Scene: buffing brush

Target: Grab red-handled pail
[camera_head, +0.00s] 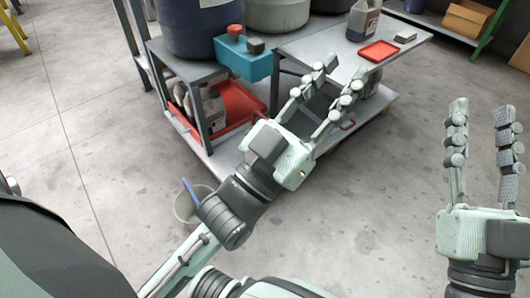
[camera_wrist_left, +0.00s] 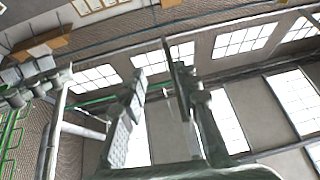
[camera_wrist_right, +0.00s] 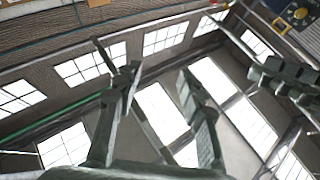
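My left gripper (camera_head: 344,76) is open and empty, raised in front of the cart in the head view. Behind its fingers, a dark grey container (camera_head: 318,106) shows in part on the lower shelf. A pale pail (camera_head: 186,208) with a blue handle stands on the floor, partly hidden by my left arm. My right gripper (camera_head: 481,108) is open and empty at the right, above bare floor.
The metal cart (camera_head: 400,55) carries a large dark drum (camera_head: 198,30), a teal box (camera_head: 243,62), a grey jug (camera_head: 362,20) and a red tray (camera_head: 379,51). A red bin (camera_head: 238,100) sits on its lower shelf. The floor in front is mostly clear.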

